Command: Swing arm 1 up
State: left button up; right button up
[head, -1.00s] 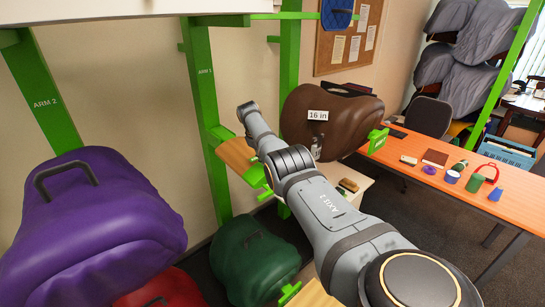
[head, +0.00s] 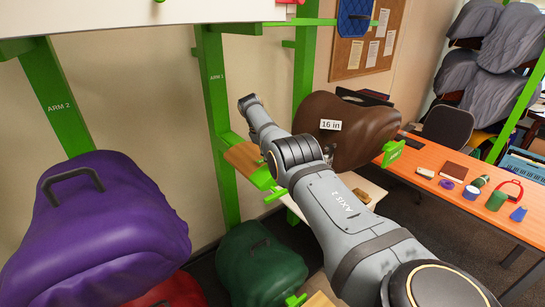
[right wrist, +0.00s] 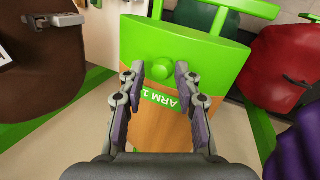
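Arm 1 is a wooden board with a green end; it sticks out from the green post marked ARM 1 (head: 217,100) in the head view, where its board (head: 243,158) is partly behind my right arm. In the right wrist view its green end plate (right wrist: 205,52) carries a round green knob (right wrist: 161,68) and an ARM 1 label (right wrist: 160,98). My right gripper (right wrist: 160,72) is open, with one finger on each side of the knob and a visible gap to it. My left gripper is not in view.
A brown saddle (head: 370,128) marked 16 in sits right of arm 1. A purple saddle (head: 95,230) is at left, with a green saddle (head: 262,272) and a red one (head: 170,292) low down. An orange table (head: 475,195) with small items stands at right.

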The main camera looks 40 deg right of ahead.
jog(key=shift+o, duration=0.6)
jog(key=shift+r, duration=0.1)
jog(key=v, duration=0.7)
jog(key=shift+a+r, duration=0.15)
